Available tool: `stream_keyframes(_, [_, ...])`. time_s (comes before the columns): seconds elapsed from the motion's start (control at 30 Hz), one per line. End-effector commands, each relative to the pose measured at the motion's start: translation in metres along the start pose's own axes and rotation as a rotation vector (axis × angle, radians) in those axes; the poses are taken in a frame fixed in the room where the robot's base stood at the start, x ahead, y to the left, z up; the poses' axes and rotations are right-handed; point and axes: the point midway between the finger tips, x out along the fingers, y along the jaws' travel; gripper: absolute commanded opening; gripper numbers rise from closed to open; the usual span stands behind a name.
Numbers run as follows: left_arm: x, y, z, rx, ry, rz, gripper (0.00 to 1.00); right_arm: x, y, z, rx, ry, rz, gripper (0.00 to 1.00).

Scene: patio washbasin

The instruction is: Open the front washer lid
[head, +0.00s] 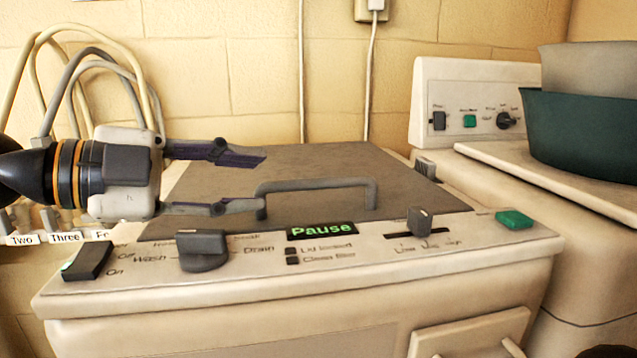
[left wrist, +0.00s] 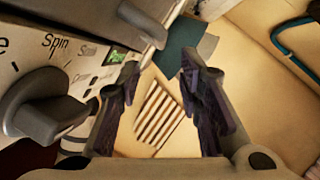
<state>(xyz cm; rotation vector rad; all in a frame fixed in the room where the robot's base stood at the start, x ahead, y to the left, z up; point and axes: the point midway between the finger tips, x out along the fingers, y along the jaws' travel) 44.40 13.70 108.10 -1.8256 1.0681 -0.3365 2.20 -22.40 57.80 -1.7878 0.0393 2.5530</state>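The front washer (head: 300,290) has a flat grey lid (head: 300,170) that lies shut on its top. A grey bar handle (head: 318,184) stands up along the lid's front edge. My left gripper (head: 258,182) is open and empty, its fingers pointing right over the lid. Its lower fingertip is close to the handle's left end in the head view; I cannot tell whether they touch. In the left wrist view, the two fingers (left wrist: 159,75) are apart, with nothing between them. My right gripper is not in view.
The control panel has a dark knob (head: 202,250), a lit "Pause" display (head: 321,230), a slider (head: 420,221) and a green button (head: 514,219). A second washer (head: 480,110) with a green tub (head: 580,135) stands at right. Hoses (head: 85,60) hang behind my gripper.

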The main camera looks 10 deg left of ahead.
Motion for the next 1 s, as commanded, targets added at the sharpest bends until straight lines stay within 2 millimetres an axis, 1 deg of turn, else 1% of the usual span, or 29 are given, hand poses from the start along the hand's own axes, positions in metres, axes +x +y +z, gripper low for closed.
stream_keyframes(0.03, [0.014, 0.006, 0.004, -0.007, -0.002, 0.011, 0.33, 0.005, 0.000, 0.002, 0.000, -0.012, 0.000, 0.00])
stream_keyframes(0.2, [0.059, 0.005, 0.003, -0.007, -0.001, 0.009, 0.33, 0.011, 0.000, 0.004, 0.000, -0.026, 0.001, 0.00])
stream_keyframes(0.3, [0.081, 0.004, 0.002, -0.008, -0.001, 0.005, 0.33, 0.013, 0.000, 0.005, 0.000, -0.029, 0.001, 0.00])
stream_keyframes(0.4, [0.096, 0.002, 0.002, -0.007, -0.001, 0.002, 0.33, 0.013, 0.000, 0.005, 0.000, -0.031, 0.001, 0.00])
stream_keyframes(0.53, [0.106, 0.001, 0.001, -0.008, -0.001, -0.001, 0.33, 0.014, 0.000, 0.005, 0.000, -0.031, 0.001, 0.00])
stream_keyframes(0.77, [0.107, 0.000, 0.001, -0.009, -0.001, -0.003, 0.33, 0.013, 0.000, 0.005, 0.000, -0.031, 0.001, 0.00])
stream_keyframes(0.8, [0.107, 0.000, 0.001, -0.009, -0.001, -0.003, 0.29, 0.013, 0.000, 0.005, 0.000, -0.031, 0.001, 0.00])
stream_keyframes(0.87, [0.106, 0.000, 0.001, -0.009, -0.001, -0.002, 0.15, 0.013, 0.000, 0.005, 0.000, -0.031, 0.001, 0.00])
stream_keyframes(0.9, [0.106, 0.001, 0.001, -0.009, -0.001, -0.002, 0.06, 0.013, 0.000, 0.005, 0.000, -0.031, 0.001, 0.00])
stream_keyframes(0.93, [0.106, 0.001, 0.001, -0.009, -0.001, -0.002, 0.00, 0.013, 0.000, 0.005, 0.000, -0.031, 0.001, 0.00])
stream_keyframes(1.0, [0.106, 0.000, 0.001, -0.009, -0.001, -0.002, 0.00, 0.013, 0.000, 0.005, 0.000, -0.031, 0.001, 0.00])
